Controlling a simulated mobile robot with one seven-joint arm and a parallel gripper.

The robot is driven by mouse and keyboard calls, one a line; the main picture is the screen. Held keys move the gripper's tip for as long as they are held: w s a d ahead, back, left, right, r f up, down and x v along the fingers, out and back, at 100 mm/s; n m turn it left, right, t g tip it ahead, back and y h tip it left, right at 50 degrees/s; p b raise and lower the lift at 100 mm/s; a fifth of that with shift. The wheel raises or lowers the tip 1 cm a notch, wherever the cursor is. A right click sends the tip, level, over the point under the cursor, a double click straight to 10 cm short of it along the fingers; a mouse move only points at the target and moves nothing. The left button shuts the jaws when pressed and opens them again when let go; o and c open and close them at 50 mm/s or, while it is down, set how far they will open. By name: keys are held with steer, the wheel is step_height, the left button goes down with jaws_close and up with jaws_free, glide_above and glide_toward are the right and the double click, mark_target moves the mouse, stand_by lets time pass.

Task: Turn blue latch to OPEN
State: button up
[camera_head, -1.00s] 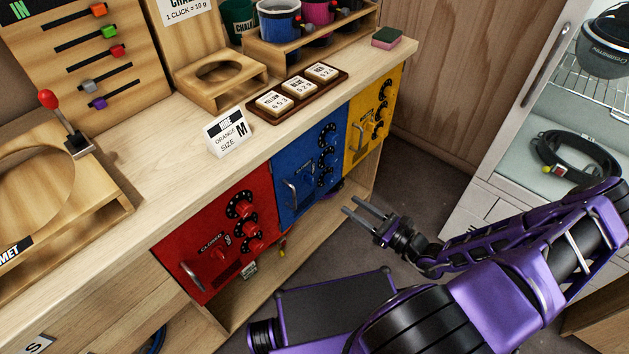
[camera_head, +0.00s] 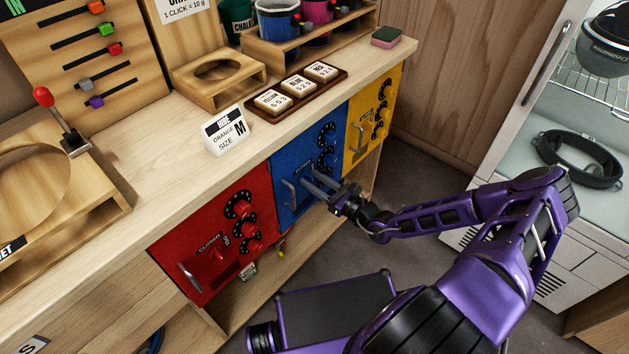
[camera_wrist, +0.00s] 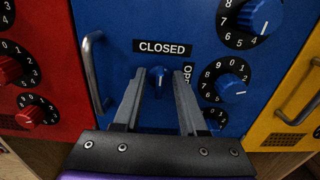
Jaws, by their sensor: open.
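The blue locker door (camera_head: 290,201) is in the middle of the row under the counter. In the wrist view its small blue latch knob (camera_wrist: 157,76) sits below a black CLOSED label (camera_wrist: 162,48). An OPEN label (camera_wrist: 187,74) stands on its side to the right of the knob, partly hidden by a finger. The knob points up toward CLOSED. My gripper (camera_head: 310,182) is at the blue door, its two fingers apart; in the wrist view the gripper (camera_wrist: 158,76) has the knob between its fingertips. I cannot tell whether they touch it.
The blue door's metal handle (camera_wrist: 94,72) is left of my fingers. Numbered blue dials (camera_wrist: 231,86) are close on the right. The red door (camera_head: 218,240) and yellow door (camera_head: 372,110) flank it. The counter edge is above; open floor lies in front.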

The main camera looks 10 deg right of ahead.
jaws_close()
steer(key=shift+m, duration=0.3)
steer(key=shift+w+d+f+m+p, duration=0.15)
steer(key=shift+m+p, duration=0.25)
steer(key=shift+m, duration=2.45)
steer(key=shift+d+f+m+p, duration=0.15)
steer(key=shift+m+p, duration=0.25)
steer(key=shift+m, duration=2.5)
steer(key=shift+w+d+f+m+p, duration=0.15)
steer(key=shift+m+p, duration=0.25)
steer(key=shift+m, duration=2.45)
